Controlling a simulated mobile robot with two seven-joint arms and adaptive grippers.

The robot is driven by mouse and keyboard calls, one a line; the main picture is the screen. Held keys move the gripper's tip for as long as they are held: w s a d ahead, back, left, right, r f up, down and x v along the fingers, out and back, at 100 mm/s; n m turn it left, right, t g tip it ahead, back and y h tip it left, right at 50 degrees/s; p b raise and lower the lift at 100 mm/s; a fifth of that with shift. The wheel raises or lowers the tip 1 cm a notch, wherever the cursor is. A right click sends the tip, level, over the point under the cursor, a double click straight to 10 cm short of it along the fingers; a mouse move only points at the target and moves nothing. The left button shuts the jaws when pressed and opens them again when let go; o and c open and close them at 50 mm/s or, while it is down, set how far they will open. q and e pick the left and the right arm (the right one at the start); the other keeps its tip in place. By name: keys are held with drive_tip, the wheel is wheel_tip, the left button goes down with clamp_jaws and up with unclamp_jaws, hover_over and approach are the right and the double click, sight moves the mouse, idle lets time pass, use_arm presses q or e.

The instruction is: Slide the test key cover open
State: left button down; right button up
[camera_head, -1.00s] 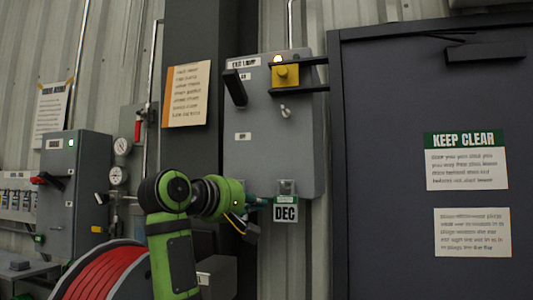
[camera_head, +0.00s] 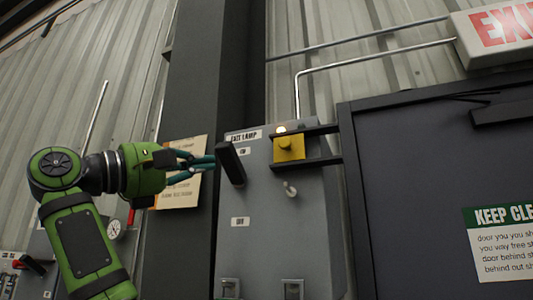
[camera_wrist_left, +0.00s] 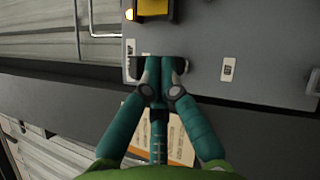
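The grey panel (camera_head: 265,225) labelled EXIT LAMP carries a black lever (camera_head: 231,163), a yellow block with a round knob (camera_head: 288,147), and a small silver piece (camera_head: 290,188) below it. I cannot tell for certain which part is the test key cover. My left gripper (camera_head: 212,162) points right at the lever, its tips close beside it. In the left wrist view, the fingertips (camera_wrist_left: 161,78) are close together in front of the dark lever (camera_wrist_left: 182,65). They look shut, with nothing visible held between them; contact is unclear. My right gripper is not in view.
A dark door (camera_head: 420,190) stands at the right under an exit sign (camera_head: 500,32). A dark column (camera_head: 190,90) with a notice (camera_head: 180,195) is behind my gripper.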

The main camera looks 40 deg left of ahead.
use_arm(q)
drive_tip(key=p, duration=0.4)
approach(284, 152)
drive_tip(key=a, duration=0.1)
drive_tip(key=s+a, duration=0.1)
drive_tip(key=a+f, duration=0.1)
drive_tip(key=shift+s+a, duration=0.15)
drive_tip(key=shift+s, duration=0.2)
drive_tip(key=p+x, duration=0.1)
drive_tip(key=x, duration=0.1)
drive_tip(key=d+p+x, duration=0.1)
drive_tip(key=p+x, duration=0.2)
drive_tip(key=x, duration=0.1)
drive_tip(key=shift+w+d+r, duration=0.1)
drive_tip(key=shift+d+r, duration=0.1)
drive_tip(key=shift+d, duration=0.2)
drive_tip(key=shift+d+r+p, duration=0.1)
drive_tip(key=shift+d+p, duration=0.25)
drive_tip(key=shift+p, duration=0.05)
drive_tip(key=shift+d+r, duration=0.1)
drive_tip(key=shift+d, duration=0.25)
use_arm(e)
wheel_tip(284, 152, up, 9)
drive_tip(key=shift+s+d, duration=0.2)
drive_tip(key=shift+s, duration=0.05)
use_arm(q)
drive_tip(key=shift+w+a, duration=0.1)
drive_tip(key=shift+a, duration=0.05)
